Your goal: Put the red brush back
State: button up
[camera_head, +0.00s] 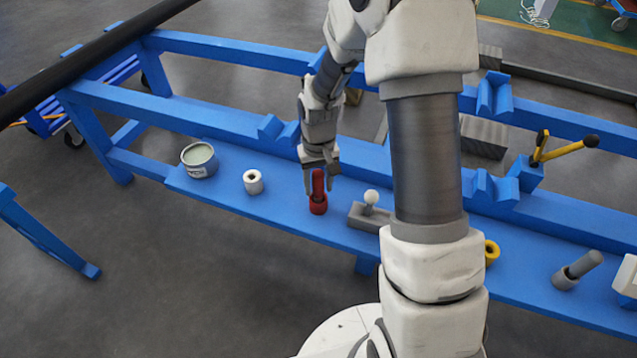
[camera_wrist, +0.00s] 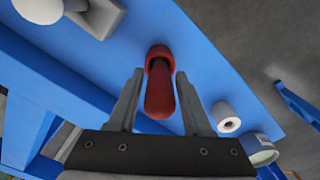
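The red brush (camera_head: 318,188) stands upright on the blue bench shelf (camera_head: 225,190), left of a grey block with a white knob. In the wrist view the brush (camera_wrist: 159,92) shows as a rounded red handle above a wider red ring-shaped base. I cannot tell whether that base is a separate holder. My gripper (camera_head: 319,172) is above the shelf, pointing down over the brush. In the wrist view my gripper (camera_wrist: 160,75) is open, one finger on each side of the handle, with a visible gap at the left finger.
A white roll (camera_head: 253,182) and an open tin (camera_head: 199,160) stand left of the brush. The grey block (camera_head: 368,216) is close on its right. Further right are a yellow ring (camera_head: 491,252) and a grey cylinder (camera_head: 578,270). Blue rails run behind the shelf.

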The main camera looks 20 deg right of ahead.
jog(key=shift+o, duration=0.8)
notch_tip(320, 180, up, 12)
jog(key=p, duration=0.4)
jog(key=shift+r, duration=0.25)
jog(key=s+r+t, duration=0.2)
jog(key=s+r, duration=0.5)
jog(key=r, duration=0.5)
jog(key=s+r+t, duration=0.1)
jog(key=s+r, duration=0.2)
jog(key=s, duration=0.3)
jog(key=s+r+t, duration=0.2)
jog(key=s+r, duration=0.1)
jog(key=s, duration=0.4)
jog(key=shift+r+t, duration=0.3)
jog(key=shift+r, duration=0.1)
jog(key=shift+s, duration=0.1)
notch_tip(320, 180, up, 18)
jog(key=p, duration=1.8)
